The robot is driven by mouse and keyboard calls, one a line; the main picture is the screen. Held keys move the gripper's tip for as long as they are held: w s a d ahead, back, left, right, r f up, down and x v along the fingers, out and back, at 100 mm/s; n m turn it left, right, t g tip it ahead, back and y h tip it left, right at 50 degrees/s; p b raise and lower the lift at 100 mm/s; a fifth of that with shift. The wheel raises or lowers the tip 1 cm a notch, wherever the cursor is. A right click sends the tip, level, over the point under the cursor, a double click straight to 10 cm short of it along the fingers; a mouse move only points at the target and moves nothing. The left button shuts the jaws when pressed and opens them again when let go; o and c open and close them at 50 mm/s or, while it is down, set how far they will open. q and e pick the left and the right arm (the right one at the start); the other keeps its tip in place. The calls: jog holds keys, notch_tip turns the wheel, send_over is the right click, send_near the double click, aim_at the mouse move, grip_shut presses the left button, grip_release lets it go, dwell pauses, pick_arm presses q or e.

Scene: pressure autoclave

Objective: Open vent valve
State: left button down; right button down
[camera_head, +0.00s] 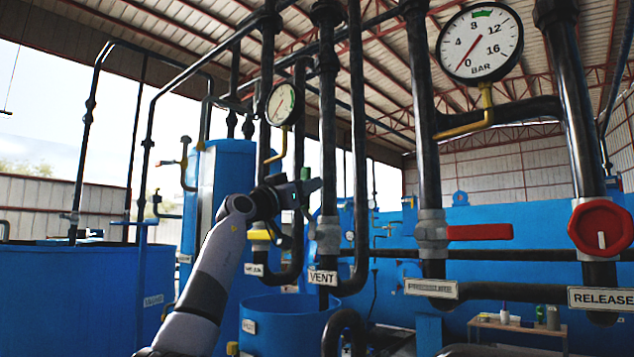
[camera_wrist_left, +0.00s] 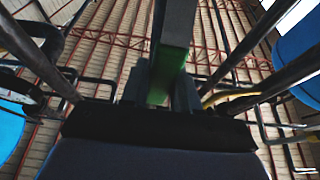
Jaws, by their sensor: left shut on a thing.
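The vent valve (camera_head: 328,232) is a grey body on a dark vertical pipe, above a white "VENT" label (camera_head: 322,276), in the middle of the head view. My left gripper (camera_head: 304,188) is just above and left of the valve body, with its arm rising from the bottom. Its jaws (camera_wrist_left: 160,95) are shut on the green valve handle (camera_wrist_left: 165,72), which shows as a green-edged bar between the fingers in the left wrist view. In the head view the gripper hides most of the handle. My right gripper is not in view.
A red lever (camera_head: 480,232) and a red round knob (camera_head: 601,227) above a "RELEASE" label (camera_head: 601,298) are on pipes to the right. A large pressure gauge (camera_head: 480,43) hangs above. Dark pipes crowd the gripper. A blue open tank (camera_head: 285,320) stands below.

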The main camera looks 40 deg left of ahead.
pick_arm(q)
jog(key=shift+a+r+n, duration=0.1)
jog(key=shift+a+n, duration=0.15)
jog(key=shift+n, duration=0.05)
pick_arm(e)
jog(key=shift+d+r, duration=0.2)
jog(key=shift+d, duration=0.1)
pick_arm(q)
jog(key=shift+s, duration=0.1)
jog(key=shift+y, duration=0.4)
jog(key=c, duration=0.9)
grip_release()
jog(key=shift+a, duration=0.1)
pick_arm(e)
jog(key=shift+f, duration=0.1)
pick_arm(q)
jog(key=shift+s+f+b, duration=0.2)
jog(key=shift+f+b, duration=0.1)
jog(key=shift+f, duration=0.05)
jog(key=shift+b+v, duration=2.2)
jog(key=shift+v, duration=1.1)
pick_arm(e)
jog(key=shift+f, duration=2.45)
